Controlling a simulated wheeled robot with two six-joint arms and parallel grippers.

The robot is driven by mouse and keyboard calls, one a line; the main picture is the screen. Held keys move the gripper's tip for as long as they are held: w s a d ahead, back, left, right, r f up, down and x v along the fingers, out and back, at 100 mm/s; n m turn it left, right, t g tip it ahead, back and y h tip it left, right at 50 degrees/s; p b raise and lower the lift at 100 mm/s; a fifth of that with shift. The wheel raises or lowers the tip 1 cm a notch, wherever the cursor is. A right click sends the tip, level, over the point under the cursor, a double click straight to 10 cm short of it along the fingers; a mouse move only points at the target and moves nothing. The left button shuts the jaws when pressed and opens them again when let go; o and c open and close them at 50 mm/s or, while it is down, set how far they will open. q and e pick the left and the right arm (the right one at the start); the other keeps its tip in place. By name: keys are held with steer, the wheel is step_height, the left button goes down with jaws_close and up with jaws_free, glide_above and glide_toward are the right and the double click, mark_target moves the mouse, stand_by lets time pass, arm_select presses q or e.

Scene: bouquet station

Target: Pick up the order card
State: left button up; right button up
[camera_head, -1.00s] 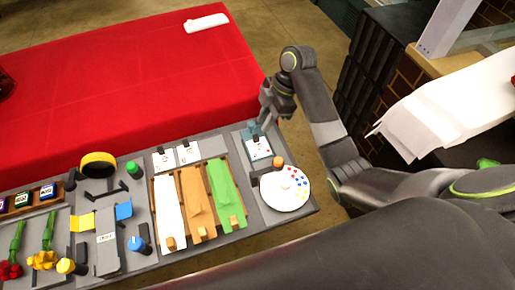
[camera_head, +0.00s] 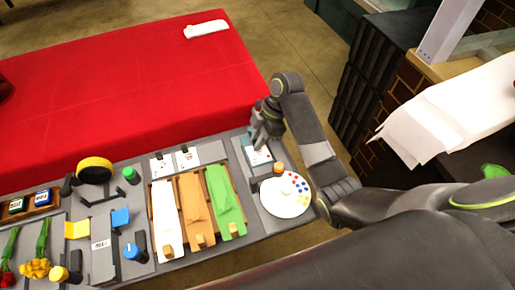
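The order card (camera_head: 260,156) is a small white card with coloured marks. It stands at the right end of the grey station, just behind the round white disc with coloured dots. My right gripper (camera_head: 257,146) reaches down over the card's upper part and hides some of it. Its fingers are small and dark here, and I cannot tell whether they are open or closed on the card. My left gripper is not in view.
The white disc (camera_head: 284,199) with an orange-brown knob (camera_head: 278,168) sits close in front. White, orange and green wrapping sheets (camera_head: 222,195) lie to the left. Two white cards (camera_head: 187,157) stand behind them. A red-covered table (camera_head: 130,85) lies beyond.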

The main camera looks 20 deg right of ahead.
jaws_close()
steer(key=shift+r, duration=0.1)
